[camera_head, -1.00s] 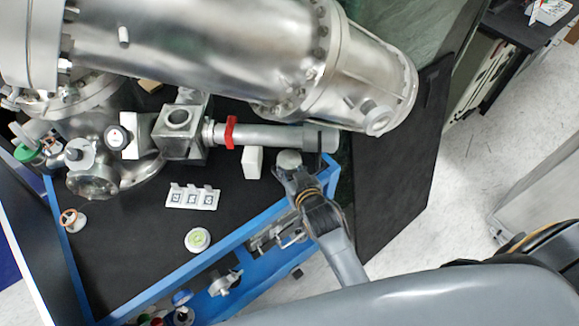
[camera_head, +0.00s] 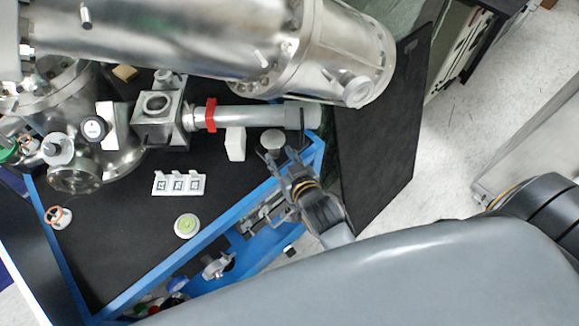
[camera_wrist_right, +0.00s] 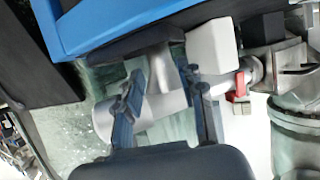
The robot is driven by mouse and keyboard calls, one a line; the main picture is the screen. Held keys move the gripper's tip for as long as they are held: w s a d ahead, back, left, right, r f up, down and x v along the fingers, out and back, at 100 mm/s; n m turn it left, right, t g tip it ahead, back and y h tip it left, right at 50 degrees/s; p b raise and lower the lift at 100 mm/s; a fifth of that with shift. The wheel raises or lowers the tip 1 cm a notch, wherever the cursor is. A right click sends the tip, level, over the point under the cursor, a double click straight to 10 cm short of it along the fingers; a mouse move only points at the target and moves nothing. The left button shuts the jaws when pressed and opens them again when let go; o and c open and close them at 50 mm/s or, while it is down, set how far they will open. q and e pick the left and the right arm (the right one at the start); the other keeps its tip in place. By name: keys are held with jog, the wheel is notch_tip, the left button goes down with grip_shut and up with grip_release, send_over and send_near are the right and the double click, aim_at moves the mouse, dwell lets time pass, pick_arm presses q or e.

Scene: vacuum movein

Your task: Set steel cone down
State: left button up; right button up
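A small round steel piece, which I take to be the steel cone (camera_head: 272,139), is at the table's right corner, just beyond my right gripper (camera_head: 283,158). Its top looks pale and round from the head. In the right wrist view the right gripper (camera_wrist_right: 165,95) has its two fingers wide apart. A grey stem with a wide dark end, probably the cone (camera_wrist_right: 158,70), shows between and beyond them, with gaps at both sides. I cannot tell its exact height or contact with the table. My left gripper is not in view.
A steel tube with a red clamp (camera_head: 211,115) runs just behind the cone. A white block (camera_head: 235,144) stands left of it. A white marker plate (camera_head: 179,184) and a green-topped disc (camera_head: 187,225) lie on the black table. A blue frame (camera_head: 240,212) edges the front.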

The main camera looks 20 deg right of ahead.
jog(key=v, duration=0.6)
jog(key=shift+s+r, duration=0.1)
jog(key=shift+s, duration=0.05)
jog(key=s+a+f+n+g+y, duration=0.1)
jog(key=s+f+g, duration=0.3)
jog(key=f, duration=1)
jog(key=s+a+f+n+g, duration=0.15)
jog(key=s+f, duration=0.35)
jog(key=f, duration=1)
jog(key=s+d+f+g, duration=0.3)
jog(key=s+d+f, duration=0.2)
jog(key=s+f, duration=0.3)
jog(key=s+d+f+g+h, duration=0.1)
jog(key=s+d+f+g, duration=0.3)
jog(key=s+f, duration=0.5)
jog(key=s+d, duration=0.1)
jog(key=s, duration=0.5)
jog(key=shift+d+m, duration=0.35)
jog(key=shift+d, duration=0.05)
jog(key=shift+s, duration=0.15)
